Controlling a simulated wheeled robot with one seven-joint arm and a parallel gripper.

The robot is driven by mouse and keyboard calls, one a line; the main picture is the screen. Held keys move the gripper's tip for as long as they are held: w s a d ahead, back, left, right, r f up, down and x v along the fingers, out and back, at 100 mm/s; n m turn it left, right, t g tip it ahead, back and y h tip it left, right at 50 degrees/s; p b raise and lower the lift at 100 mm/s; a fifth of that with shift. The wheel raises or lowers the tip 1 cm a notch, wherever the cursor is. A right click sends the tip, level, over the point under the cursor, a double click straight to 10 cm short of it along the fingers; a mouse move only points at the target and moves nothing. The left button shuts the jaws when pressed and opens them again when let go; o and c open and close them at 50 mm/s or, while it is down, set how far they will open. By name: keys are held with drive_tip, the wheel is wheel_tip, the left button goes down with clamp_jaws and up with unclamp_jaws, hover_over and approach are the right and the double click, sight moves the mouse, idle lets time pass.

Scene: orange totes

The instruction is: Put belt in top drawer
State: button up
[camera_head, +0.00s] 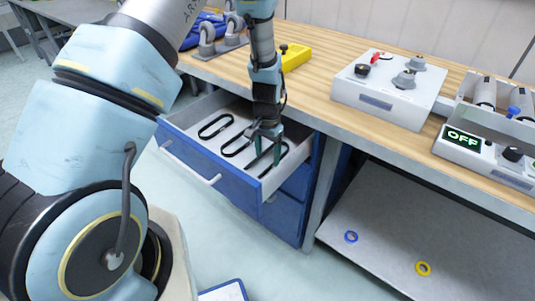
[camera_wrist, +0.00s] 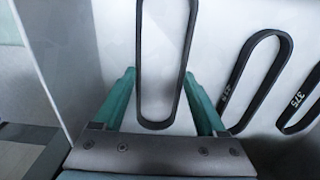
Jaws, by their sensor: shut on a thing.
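The top drawer (camera_head: 232,191) of the blue cabinet is pulled open and has a grey interior. A black looped belt (camera_wrist: 160,125) lies between my gripper's green fingers in the wrist view, and the fingers are shut on its sides. My gripper (camera_head: 270,148) is down inside the drawer, near its right end. The held belt is low, at or close to the drawer floor; I cannot tell whether it touches. Two more black belts lie in the drawer, a middle one (camera_head: 222,150) and a left one (camera_head: 201,134); they also show at right in the wrist view.
A blue ring (camera_head: 351,237) and a yellow ring (camera_head: 423,268) lie on the lower shelf (camera_head: 400,225). Lower drawers are closed.

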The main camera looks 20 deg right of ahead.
drive_tip(key=shift+f, duration=0.15)
drive_tip(key=o, duration=1.3)
drive_tip(key=shift+r+p, duration=2.35)
drive_tip(key=shift+r, duration=1.2)
